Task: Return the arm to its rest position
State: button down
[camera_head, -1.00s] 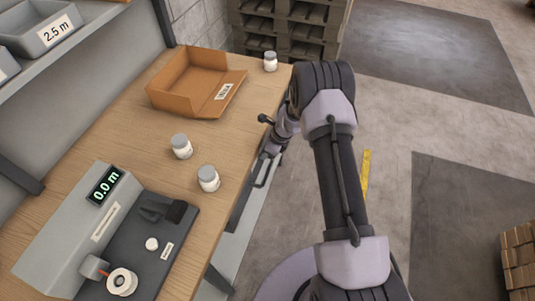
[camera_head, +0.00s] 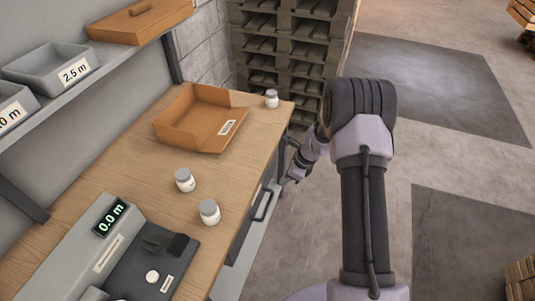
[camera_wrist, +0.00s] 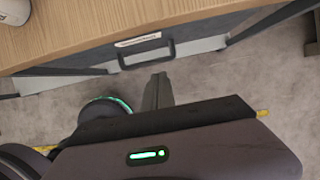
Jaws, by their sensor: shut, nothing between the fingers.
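My arm stands to the right of the workbench (camera_head: 130,145) in the head view, folded over the floor beside its edge. My gripper (camera_head: 297,174) is small and partly hidden there, hanging off the bench's right side. In the wrist view my gripper (camera_wrist: 158,92) shows its fingers together with nothing between them. They point towards the drawer handle (camera_wrist: 147,55) under the bench top and appear apart from it.
On the bench are an open orange box (camera_head: 197,134), several white jars with grey lids, one near the front (camera_head: 209,212), and a grey device reading 0.0 m (camera_head: 108,218). A shelf with bins (camera_head: 50,68) is at left. Stacked pallets (camera_head: 285,55) stand behind.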

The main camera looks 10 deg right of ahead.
jog(key=s+a+r+n+t, duration=0.1)
jog(key=s+a+r+n, duration=0.2)
jog(key=r, duration=0.6)
jog(key=s+a+r+n+b, duration=0.1)
jog(key=s+a+r+n, duration=0.2)
jog(key=r, duration=0.5)
jog(key=s+a+r+n+t, duration=0.1)
jog(key=s+a+r+n, duration=0.2)
jog(key=r, duration=0.6)
jog(key=s+a+r+n, duration=0.1)
jog(key=s+r+n, duration=0.2)
jog(key=s, duration=0.7)
jog(key=s+a+r+n+t+h+b, duration=0.1)
jog(key=s+r+n, duration=0.3)
jog(key=s+n, duration=0.4)
jog(key=s, duration=0.3)
jog(key=shift+h, duration=0.3)
